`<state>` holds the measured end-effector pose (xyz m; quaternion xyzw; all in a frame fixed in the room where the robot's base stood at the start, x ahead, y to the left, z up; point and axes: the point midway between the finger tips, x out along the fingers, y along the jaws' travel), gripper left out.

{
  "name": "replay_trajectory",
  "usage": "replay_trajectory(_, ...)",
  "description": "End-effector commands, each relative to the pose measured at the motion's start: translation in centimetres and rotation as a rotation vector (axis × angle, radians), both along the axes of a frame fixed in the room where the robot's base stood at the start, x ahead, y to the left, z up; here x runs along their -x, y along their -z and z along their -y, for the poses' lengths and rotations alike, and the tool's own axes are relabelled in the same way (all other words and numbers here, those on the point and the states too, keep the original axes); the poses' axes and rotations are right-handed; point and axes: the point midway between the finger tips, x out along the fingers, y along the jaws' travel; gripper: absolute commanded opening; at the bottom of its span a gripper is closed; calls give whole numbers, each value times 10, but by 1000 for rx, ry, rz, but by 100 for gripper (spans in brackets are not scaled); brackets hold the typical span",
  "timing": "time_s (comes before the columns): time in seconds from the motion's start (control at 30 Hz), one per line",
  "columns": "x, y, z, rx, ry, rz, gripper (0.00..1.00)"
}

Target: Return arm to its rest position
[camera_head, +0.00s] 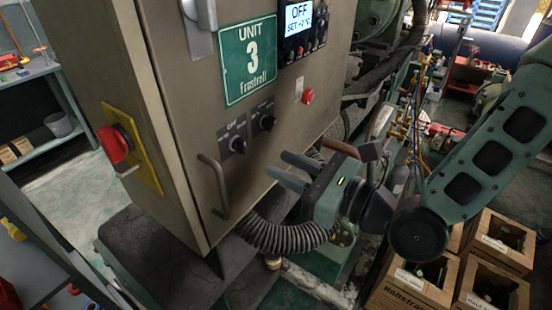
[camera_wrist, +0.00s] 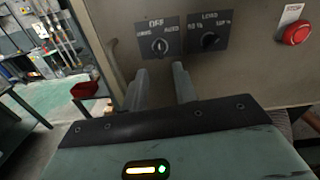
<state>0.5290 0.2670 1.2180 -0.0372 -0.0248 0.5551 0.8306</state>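My gripper (camera_head: 289,171) is in front of the lower part of the Unit 3 control cabinet (camera_head: 180,110), below and to the right of two rotary knobs. In the wrist view its two fingers (camera_wrist: 164,88) stand apart with nothing between them. The left knob (camera_wrist: 160,46), under the word OFF, is just beyond the left fingertip. The load knob (camera_wrist: 208,40) is beyond the right fingertip. I cannot tell whether the fingertips touch the panel. My arm reaches in from the right side of the head view.
A red stop button (camera_head: 308,96), a display reading OFF (camera_head: 299,18) and a handle (camera_head: 213,184) are on the cabinet. A red switch (camera_head: 113,145) is on its left side. A ribbed hose (camera_head: 285,238) runs below my gripper.

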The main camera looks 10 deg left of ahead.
Motion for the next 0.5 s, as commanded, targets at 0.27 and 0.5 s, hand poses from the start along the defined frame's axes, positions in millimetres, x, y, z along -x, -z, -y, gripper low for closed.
replay_trajectory(0.27,6,0,13,-1,1,-1,28)
replay_trajectory(0.5,6,0,13,-1,1,-1,28)
